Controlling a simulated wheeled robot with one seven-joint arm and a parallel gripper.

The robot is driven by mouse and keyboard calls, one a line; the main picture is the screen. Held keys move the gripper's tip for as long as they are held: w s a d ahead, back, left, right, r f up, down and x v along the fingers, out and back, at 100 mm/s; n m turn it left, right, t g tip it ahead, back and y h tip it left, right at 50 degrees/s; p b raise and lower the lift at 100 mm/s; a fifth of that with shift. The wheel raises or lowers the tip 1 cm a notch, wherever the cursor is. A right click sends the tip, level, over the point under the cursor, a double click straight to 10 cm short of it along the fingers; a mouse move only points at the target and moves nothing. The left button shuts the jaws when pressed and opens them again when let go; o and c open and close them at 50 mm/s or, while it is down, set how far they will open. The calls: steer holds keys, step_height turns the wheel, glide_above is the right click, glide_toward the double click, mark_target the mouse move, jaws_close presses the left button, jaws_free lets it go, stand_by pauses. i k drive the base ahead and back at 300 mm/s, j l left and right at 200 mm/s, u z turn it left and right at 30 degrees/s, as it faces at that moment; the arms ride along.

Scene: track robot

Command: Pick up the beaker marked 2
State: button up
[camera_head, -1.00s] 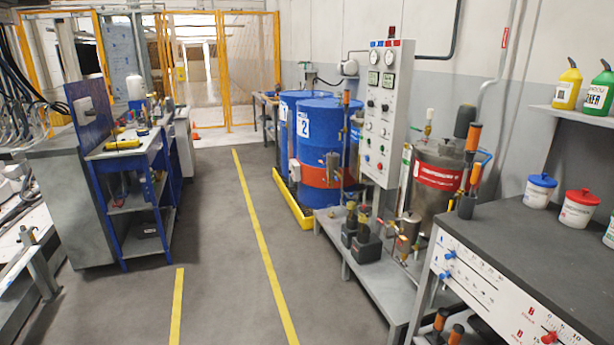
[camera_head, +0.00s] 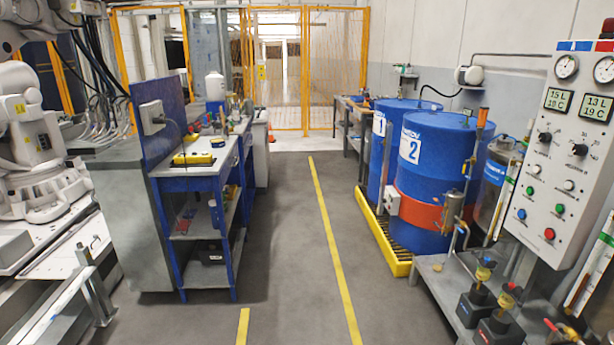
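I cannot make out a beaker marked 2. The label "2" that I can read is on a blue drum (camera_head: 425,229) with an orange band, at the right. A small metal cylinder (camera_head: 452,208) is at the front of this drum; no mark on it is readable. A second blue drum (camera_head: 377,165), labelled 1, stands behind it to the left. My gripper is not in view.
A grey floor aisle (camera_head: 290,240) with yellow lines runs ahead, clear. A blue workbench (camera_head: 190,183) with tools stands left, by a white robot arm (camera_head: 30,140). The drums stand on a yellow tray (camera_head: 398,268). A control panel (camera_head: 562,150) and low metal bench (camera_head: 440,290) stand right.

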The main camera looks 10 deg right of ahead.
mark_target(439, 264)
steer(key=i+u, duration=0.15)
steer(key=i, duration=1.75)
steer(key=i+z, duration=0.2)
steer(key=i, duration=0.3)
steer(key=i+z, duration=0.2)
steer(key=i, duration=0.35)
steer(key=i+j+z, duration=0.2)
steer(key=i, duration=0.3)
steer(key=i+l+z, duration=0.15)
steer(key=i+z, duration=0.75)
steer(key=i+j, duration=0.05)
